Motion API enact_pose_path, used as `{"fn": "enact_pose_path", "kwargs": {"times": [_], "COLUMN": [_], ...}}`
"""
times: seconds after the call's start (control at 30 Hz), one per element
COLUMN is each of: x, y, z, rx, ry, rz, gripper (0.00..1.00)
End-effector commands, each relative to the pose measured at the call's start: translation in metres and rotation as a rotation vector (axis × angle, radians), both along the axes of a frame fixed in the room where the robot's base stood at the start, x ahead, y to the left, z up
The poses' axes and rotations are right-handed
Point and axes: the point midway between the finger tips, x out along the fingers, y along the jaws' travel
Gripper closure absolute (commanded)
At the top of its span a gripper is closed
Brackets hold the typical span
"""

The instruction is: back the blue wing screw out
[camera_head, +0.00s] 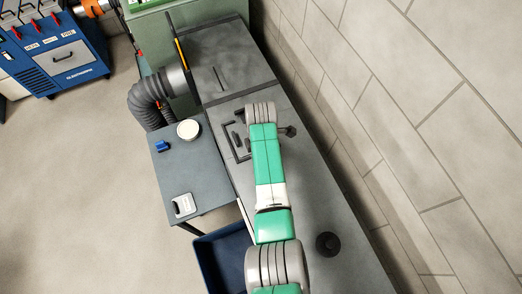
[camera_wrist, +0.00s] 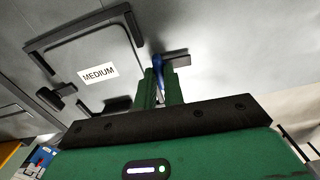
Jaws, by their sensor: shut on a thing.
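The blue wing screw (camera_wrist: 157,63) shows in the wrist view at the right edge of a grey hatch panel (camera_wrist: 84,62) labelled MEDIUM. My gripper (camera_wrist: 160,86) has its green fingers shut on the screw, and they hide part of it. A dark flat tab lies just right of the screw. In the head view my green and white arm reaches over the grey duct (camera_head: 300,190) and covers the screw and the fingertips. Part of the dark-edged hatch panel (camera_head: 236,140) shows left of the arm.
A side table (camera_head: 180,172) left of the duct holds a small blue object (camera_head: 163,146), a round cream-topped item (camera_head: 188,129) and a white-grey item (camera_head: 183,204). A blue bin (camera_head: 208,262) stands below. A block wall (camera_head: 400,120) runs along the right. A dark knob (camera_head: 328,244) sits on the duct.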

Motion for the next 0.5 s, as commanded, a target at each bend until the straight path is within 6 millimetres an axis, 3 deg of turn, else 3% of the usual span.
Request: {"fn": "enact_pose_path", "kwargs": {"times": [0.3,0.33,0.43,0.5], "x": [0.0008,0.0008,0.0007,0.0005], "y": [0.0001,0.0001,0.0000,0.0001], "z": [0.0022,0.0022,0.0020,0.0016], "rx": [0.000,0.000,0.000,0.000], "ry": [-0.001,-0.001,-0.001,-0.001], "rz": [0.001,0.001,0.001,0.001], "gripper": [1.00,0.88,0.69,0.68]}}
